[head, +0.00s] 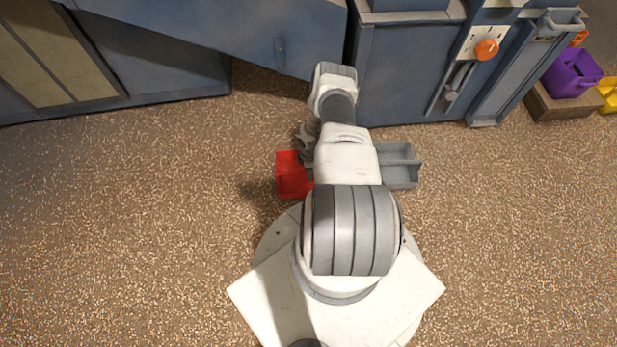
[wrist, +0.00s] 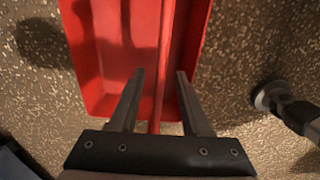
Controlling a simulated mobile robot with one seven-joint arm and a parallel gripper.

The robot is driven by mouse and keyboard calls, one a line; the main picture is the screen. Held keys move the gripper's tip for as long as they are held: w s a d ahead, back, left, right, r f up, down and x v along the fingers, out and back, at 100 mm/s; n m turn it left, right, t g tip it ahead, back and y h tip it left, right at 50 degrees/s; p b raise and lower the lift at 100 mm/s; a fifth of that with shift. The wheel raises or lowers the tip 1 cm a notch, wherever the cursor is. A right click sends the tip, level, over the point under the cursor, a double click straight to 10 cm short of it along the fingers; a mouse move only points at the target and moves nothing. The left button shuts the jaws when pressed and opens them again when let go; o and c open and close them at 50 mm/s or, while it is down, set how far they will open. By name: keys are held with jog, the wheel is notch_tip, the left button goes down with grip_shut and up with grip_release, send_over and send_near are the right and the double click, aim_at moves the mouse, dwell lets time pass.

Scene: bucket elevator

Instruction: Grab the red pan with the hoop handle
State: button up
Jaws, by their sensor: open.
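The red pan (head: 291,177) lies on the speckled floor in front of the blue machine, left of my arm, which hides part of it in the head view. In the wrist view the red pan (wrist: 97,75) fills the top middle, open side up. A thin red bar (wrist: 156,118), which looks like its hoop handle seen edge-on, runs between my fingers. My gripper (wrist: 160,72) is open over the pan, one finger on each side of the bar. I cannot tell if either finger touches it.
A grey tray (head: 398,172) sits right of the arm. The blue machine (head: 405,75) closes off the back, with an orange knob (head: 486,49) on its panel. A purple bin (head: 572,74) stands on a wooden block at far right. The floor at left is clear.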

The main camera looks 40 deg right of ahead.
jog(key=shift+f, duration=0.3)
grip_shut()
jog(key=shift+w, duration=0.1)
dwell(1.1)
